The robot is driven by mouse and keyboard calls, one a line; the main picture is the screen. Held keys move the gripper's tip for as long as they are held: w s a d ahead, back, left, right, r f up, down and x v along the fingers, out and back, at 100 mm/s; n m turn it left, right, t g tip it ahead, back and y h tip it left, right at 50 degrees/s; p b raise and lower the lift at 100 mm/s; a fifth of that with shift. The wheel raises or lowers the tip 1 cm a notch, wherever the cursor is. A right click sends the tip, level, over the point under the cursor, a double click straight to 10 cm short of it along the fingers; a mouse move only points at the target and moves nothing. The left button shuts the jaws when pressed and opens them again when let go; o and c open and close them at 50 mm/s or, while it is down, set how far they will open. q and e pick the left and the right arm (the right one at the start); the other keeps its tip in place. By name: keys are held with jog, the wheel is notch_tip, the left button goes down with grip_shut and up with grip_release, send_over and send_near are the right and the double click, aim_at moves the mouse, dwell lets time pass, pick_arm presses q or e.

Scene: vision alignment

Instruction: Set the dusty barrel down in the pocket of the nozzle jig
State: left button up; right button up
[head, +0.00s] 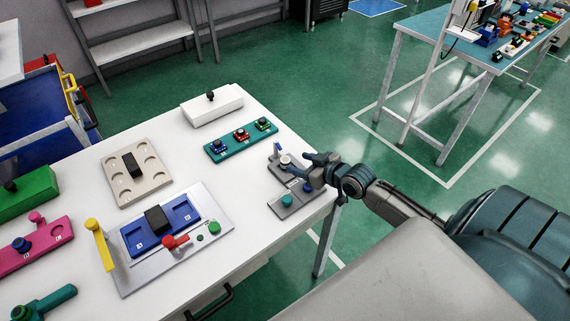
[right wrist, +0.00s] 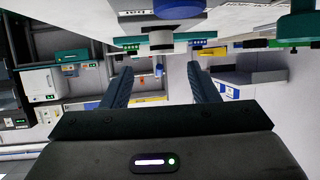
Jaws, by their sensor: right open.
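A grey jig plate (head: 284,212) lies near the right edge of the white table in the head view. It carries a small teal round part (head: 287,200), a blue round part (head: 307,186) and a pale round part (head: 286,159) at its far end. I cannot tell for certain which is the dusty barrel or the nozzle jig's pocket. My right gripper (head: 304,166) is open above the plate's right side, pointing left, and hides part of it. In the right wrist view, the gripper's fingers (right wrist: 162,84) are apart with nothing held between them. My left gripper is not in view.
On the white table (head: 255,240) stand a teal tray with several small parts (head: 241,139), a white box (head: 212,105), a beige tray (head: 115,188) and a blue fixture with a red knob (head: 150,236). Bare table lies between the fixture and the grey jig.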

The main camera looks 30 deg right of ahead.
aim_at(287, 160)
jog(key=shift+w+a+f, duration=0.15)
jog(key=shift+w+f, duration=0.05)
jog(key=shift+w, duration=0.4)
jog(key=p+x, duration=0.1)
jog(key=x, duration=0.3)
jog(key=shift+a+f, duration=0.1)
jog(key=shift+a, duration=0.05)
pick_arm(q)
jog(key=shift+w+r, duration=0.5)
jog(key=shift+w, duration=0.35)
pick_arm(e)
jog(key=shift+c, duration=1.1)
jog(key=c, duration=0.9)
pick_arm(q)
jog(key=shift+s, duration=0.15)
